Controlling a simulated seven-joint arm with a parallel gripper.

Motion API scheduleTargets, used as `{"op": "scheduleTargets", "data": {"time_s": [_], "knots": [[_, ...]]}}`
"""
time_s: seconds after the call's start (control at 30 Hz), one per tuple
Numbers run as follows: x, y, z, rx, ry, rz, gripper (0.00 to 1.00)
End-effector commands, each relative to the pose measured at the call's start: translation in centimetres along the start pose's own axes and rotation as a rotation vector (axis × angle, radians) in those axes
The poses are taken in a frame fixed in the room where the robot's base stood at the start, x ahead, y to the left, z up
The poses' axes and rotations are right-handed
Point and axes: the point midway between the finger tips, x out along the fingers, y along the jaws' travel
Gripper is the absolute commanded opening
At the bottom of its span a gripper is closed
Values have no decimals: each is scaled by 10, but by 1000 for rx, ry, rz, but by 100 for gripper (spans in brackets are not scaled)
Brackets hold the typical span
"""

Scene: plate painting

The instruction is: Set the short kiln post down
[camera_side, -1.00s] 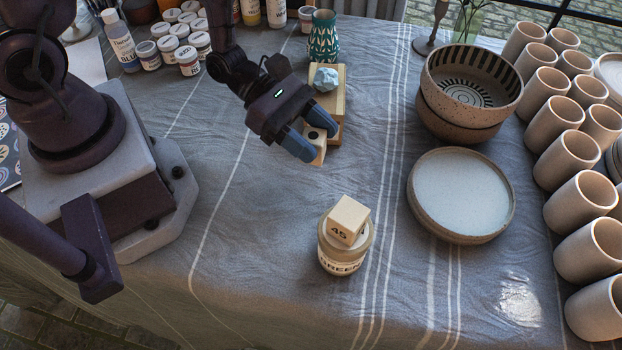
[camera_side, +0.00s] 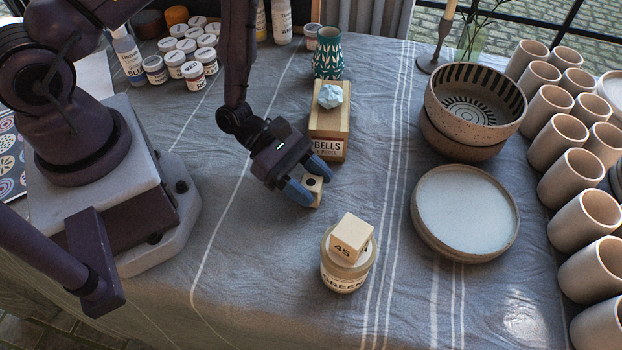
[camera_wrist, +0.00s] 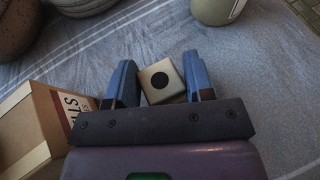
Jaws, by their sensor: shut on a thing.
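The short kiln post, a small pale block with a black dot on one face (camera_side: 313,187), is between the blue fingertips of my gripper (camera_side: 308,190). My gripper is shut on it. In the wrist view the post (camera_wrist: 162,80) sits between the two fingers (camera_wrist: 160,82), turned at an angle, dotted face toward the camera. In the side view it is in front of the wooden box and behind the jar, over bare cloth. I cannot tell whether its underside touches the table.
A wooden box labelled BELLS (camera_side: 329,120) with a pale blue faceted piece (camera_side: 330,96) on top stands just behind. A GREEN jar (camera_side: 345,272) bears a wooden block marked 45 (camera_side: 351,238). A round plate (camera_side: 464,213) and stacked bowls (camera_side: 474,105) are to the right. Cloth is clear at left front.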

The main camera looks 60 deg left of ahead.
Motion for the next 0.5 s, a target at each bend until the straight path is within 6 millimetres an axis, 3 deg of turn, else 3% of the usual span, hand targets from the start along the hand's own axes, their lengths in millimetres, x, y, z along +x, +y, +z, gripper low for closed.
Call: {"op": "scheduleTargets", "data": {"time_s": [0.17, 0.2, 0.27, 0.5], "knots": [[1, 0, -3, -1, 0, 0, 22], [1, 0, -2, 0, 0, 0, 57], [1, 0, -2, 0, 0, 0, 71], [1, 0, -2, -1, 0, 0, 74]]}}
